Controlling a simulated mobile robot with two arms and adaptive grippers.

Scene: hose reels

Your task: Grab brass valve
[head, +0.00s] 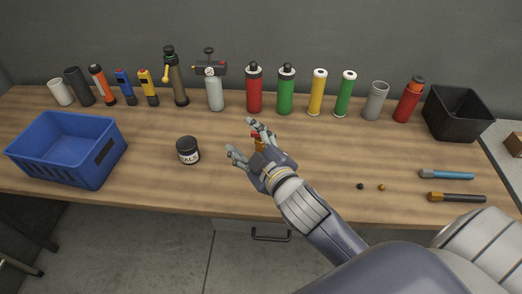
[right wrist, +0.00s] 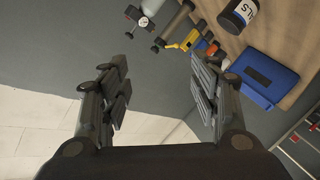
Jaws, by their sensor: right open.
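My left gripper is not in view.
A blue crate (head: 95,178) stands at the left and a black jar (head: 188,151) between it and my gripper. Several cylinders, including a red one (head: 254,92), line the back. A black bin (head: 455,128) is back right. Blue (head: 445,175) and black (head: 455,197) tools lie front right.

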